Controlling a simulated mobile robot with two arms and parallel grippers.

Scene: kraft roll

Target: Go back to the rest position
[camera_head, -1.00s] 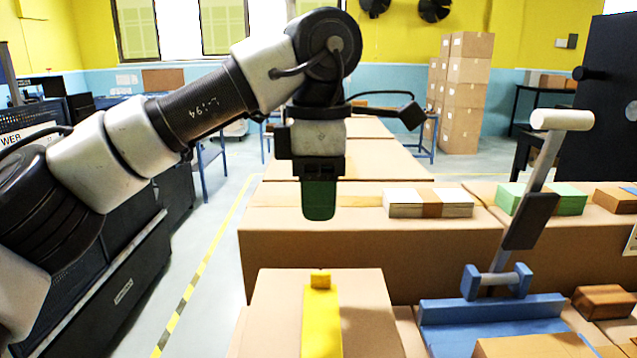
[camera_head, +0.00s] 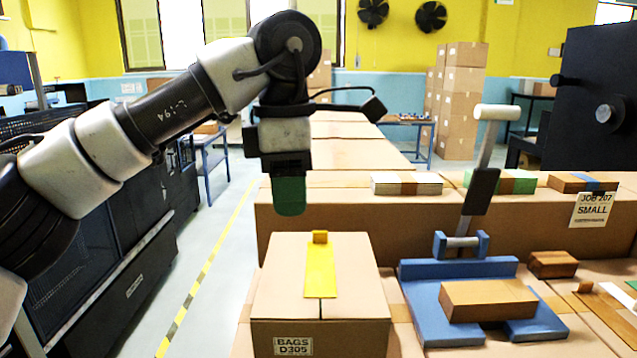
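My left gripper (camera_head: 290,197) hangs pointing down from the arm that comes in from the left. It is above and behind a cardboard box (camera_head: 360,283) labelled "BAGS D305", apart from it. Its green fingertips show edge-on, so I cannot tell whether they are open or shut. I see nothing hanging from them. My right gripper is not in view.
A yellow strip (camera_head: 320,265) with a small wooden block lies on the box. To its right stands a blue lever device (camera_head: 428,306) with a raised handle and a wooden block (camera_head: 490,299). A long cardboard surface (camera_head: 400,215) behind holds paper stacks (camera_head: 406,184).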

